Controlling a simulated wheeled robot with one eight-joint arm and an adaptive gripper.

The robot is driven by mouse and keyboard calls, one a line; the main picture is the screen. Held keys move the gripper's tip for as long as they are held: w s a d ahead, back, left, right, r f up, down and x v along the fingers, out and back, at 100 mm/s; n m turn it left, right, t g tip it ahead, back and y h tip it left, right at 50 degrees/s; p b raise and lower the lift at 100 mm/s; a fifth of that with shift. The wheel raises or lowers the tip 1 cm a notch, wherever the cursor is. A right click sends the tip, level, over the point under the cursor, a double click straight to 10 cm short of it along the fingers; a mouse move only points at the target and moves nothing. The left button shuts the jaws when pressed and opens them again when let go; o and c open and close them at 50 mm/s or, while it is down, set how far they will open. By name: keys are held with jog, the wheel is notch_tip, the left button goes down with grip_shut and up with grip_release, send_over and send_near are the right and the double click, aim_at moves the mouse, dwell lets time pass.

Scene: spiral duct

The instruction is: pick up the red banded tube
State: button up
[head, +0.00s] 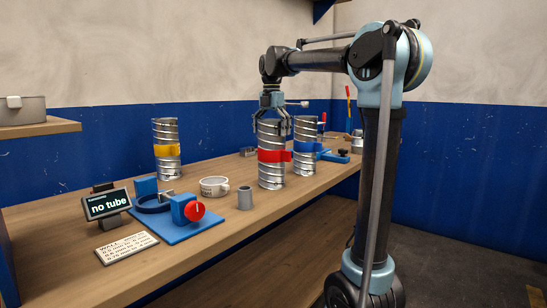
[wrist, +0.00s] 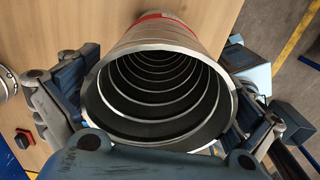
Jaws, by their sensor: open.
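The red banded tube (head: 271,171) is a silver spiral duct with a red band round its middle. It stands upright on the wooden bench in the head view. My gripper (head: 271,116) is above it, pointing down, with its fingers spread on either side of the tube's top rim. In the wrist view the tube's open mouth (wrist: 158,92) fills the middle, and my gripper's open fingers (wrist: 160,105) lie to its left and right. I cannot tell whether either finger touches the wall.
A blue banded tube (head: 306,133) stands close on the right. A yellow banded tube (head: 166,150) stands further back left.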

jog(key=shift+f, duration=0.65)
jog(key=shift+c, duration=0.6)
